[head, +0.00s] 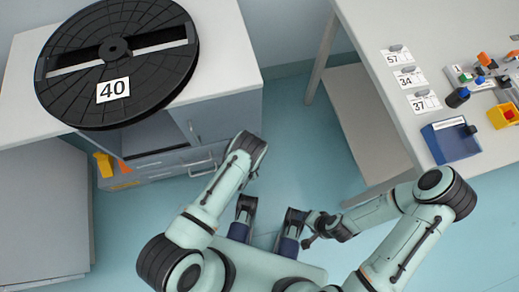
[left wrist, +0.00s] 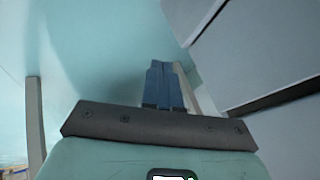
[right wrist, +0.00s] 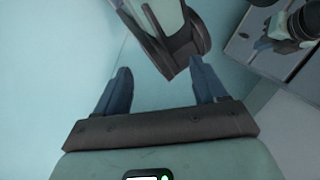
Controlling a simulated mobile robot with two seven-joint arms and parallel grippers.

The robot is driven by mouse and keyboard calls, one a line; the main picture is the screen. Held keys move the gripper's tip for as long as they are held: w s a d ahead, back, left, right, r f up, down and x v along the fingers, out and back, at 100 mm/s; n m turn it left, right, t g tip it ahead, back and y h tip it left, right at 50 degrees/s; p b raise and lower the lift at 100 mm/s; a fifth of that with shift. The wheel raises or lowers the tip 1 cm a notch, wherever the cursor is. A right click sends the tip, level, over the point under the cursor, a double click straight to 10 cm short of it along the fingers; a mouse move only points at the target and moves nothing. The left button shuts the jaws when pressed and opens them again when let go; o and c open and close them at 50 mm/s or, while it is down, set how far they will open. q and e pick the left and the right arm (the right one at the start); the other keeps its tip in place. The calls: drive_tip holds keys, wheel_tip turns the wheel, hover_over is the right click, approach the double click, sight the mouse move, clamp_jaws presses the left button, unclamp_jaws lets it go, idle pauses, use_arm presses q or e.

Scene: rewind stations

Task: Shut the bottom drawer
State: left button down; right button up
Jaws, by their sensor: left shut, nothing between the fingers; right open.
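The grey cabinet (head: 225,115) stands at the left in the head view, its drawer fronts low on its near side. The bottom drawer (head: 165,172) has a bar handle (head: 203,170); how far out it stands is hard to tell. My left gripper (left wrist: 163,68) is shut and empty, fingers together, with grey cabinet panels and a dark gap close at its right. In the head view my left arm hides its fingertips. My right gripper (right wrist: 160,72) is open and empty above the floor, with a link of my left arm just beyond it.
A large black reel marked 40 (head: 113,60) lies on the cabinet top. Yellow (head: 104,165) and orange pieces show by the drawers. A white table (head: 375,35) with cards and a blue box (head: 450,140) stands at the right. Bare floor (head: 315,165) lies between.

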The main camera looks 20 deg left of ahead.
use_arm(q)
drive_tip(key=w+a+f+b, duration=0.1)
drive_tip(key=w+f+b, duration=0.3)
drive_tip(key=w+f, duration=0.3)
drive_tip(key=shift+w+a+b, duration=0.25)
drive_tip(key=shift+w+b, duration=0.1)
drive_tip(key=shift+w, duration=0.5)
use_arm(e)
drive_tip(key=w+d+f+t+h, duration=0.1)
drive_tip(key=w+d+f+t, duration=0.1)
drive_tip(key=w+d+f, duration=0.2)
drive_tip(key=shift+w+f+m, duration=0.3)
drive_tip(key=shift+w+f, duration=0.55)
drive_tip(key=shift+w, duration=1.05)
use_arm(q)
drive_tip(key=shift+w+a+b, duration=0.6)
drive_tip(key=shift+w+b, duration=0.1)
drive_tip(key=shift+w, duration=0.25)
use_arm(e)
drive_tip(key=shift+s+d+f, duration=0.15)
drive_tip(key=shift+s+f, duration=0.25)
drive_tip(key=shift+f, duration=0.2)
drive_tip(key=shift+s+d+f, duration=0.15)
drive_tip(key=shift+s+f, duration=0.25)
drive_tip(key=shift+f, duration=0.2)
drive_tip(key=shift+s, duration=0.1)
